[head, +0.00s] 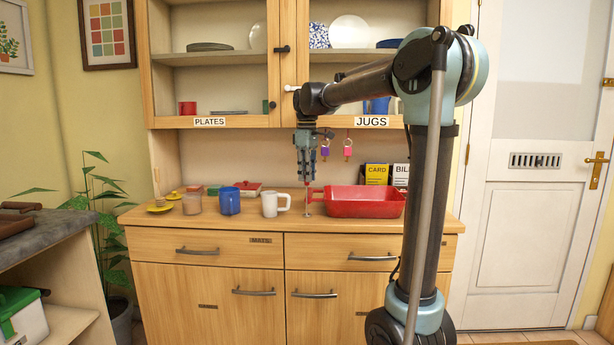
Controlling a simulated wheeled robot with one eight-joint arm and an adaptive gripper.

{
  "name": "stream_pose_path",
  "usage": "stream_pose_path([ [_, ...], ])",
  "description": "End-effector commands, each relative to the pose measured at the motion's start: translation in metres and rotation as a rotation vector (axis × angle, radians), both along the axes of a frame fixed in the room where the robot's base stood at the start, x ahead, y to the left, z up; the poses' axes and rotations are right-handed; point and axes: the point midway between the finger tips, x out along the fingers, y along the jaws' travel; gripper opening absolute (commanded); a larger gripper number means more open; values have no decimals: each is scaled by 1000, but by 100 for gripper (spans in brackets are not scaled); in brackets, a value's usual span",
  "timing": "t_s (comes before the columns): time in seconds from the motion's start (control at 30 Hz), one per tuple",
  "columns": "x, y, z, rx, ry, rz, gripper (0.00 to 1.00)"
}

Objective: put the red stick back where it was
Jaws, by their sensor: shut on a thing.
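My gripper (307,178) points straight down above the sideboard top, just left of the red dish. It is shut on a thin upright thing, which I take to be the red stick (308,193). Red shows just below the fingertips, and a thin pale lower part ends near a small flat shape at the sideboard top. Whether it touches the wood I cannot tell. The fingers hide its upper end, and the dish's red handle close beside it makes its outline hard to separate.
A red dish (366,204) stands close on the right, with a white mug (275,204) and blue mug (229,201) on the left. A glass jar (192,204) and yellow dish (160,207) stand farther left. The sideboard's front strip (240,222) is clear.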

Motion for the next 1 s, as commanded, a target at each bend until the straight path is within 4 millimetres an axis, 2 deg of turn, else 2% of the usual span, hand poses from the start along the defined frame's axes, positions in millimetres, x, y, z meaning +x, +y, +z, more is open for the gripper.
stream_pose_path([
  [0.03, 0, 0, -1, 0, 0, 0, 0],
  [0.07, 0, 0, -1, 0, 0, 0, 18],
  [0.13, 0, 0, -1, 0, 0, 0, 33],
  [0.57, 0, 0, 4, 0, 0, 0, 33],
  [0.77, 0, 0, 30, 0, 0, 0, 33],
  [1.0, 0, 0, 75, 0, 0, 0, 33],
])
